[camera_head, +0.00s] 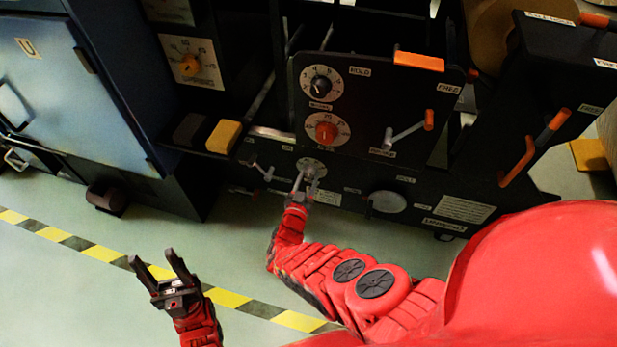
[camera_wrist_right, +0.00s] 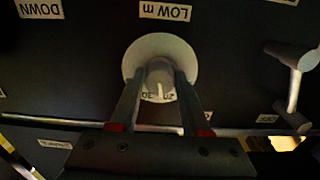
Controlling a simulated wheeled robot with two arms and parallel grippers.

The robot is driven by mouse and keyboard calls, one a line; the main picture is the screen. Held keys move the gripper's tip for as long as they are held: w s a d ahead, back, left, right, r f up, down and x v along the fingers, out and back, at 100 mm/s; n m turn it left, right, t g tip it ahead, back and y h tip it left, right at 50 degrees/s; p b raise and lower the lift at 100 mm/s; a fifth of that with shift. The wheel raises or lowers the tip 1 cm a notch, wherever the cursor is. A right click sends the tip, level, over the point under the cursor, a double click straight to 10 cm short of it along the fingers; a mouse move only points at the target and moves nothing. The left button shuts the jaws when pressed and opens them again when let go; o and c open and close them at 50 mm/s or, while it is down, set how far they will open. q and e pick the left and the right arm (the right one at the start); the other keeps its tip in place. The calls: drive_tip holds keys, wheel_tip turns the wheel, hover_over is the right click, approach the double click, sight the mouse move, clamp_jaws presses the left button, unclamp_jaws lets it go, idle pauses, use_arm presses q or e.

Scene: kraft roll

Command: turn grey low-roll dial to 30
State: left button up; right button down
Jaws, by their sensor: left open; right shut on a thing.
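The grey low-roll dial (camera_wrist_right: 158,72) is a small knob on a round pale scale plate (camera_wrist_right: 160,45) under a "LOW m" label, which reads upside down in the right wrist view. My right gripper (camera_wrist_right: 159,88) is shut on the knob, one finger on each side. A white pointer mark on the knob sits between the printed 30 and 20, as far as I can read them. In the head view my right gripper (camera_head: 305,182) reaches the low plate (camera_head: 312,166), and the knob is mostly hidden. My left gripper (camera_head: 160,270) is open and empty above the floor.
Above on the panel are a black dial (camera_head: 321,84), a red dial (camera_head: 325,131) and a crank lever (camera_head: 408,131). A toggle lever (camera_head: 262,168) is left of the grey dial. A grey lever (camera_wrist_right: 297,85) stands at right in the wrist view. The striped floor around my left gripper is clear.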

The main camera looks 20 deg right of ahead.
drive_tip(key=shift+m, duration=0.9)
idle(0.6)
drive_tip(key=shift+m, duration=0.4)
drive_tip(key=shift+f+m, duration=0.1)
drive_tip(key=shift+m, duration=0.2)
drive_tip(key=shift+m+b, duration=0.8)
drive_tip(key=shift+m, duration=0.6)
drive_tip(key=shift+c, duration=1.8)
unclamp_jaws()
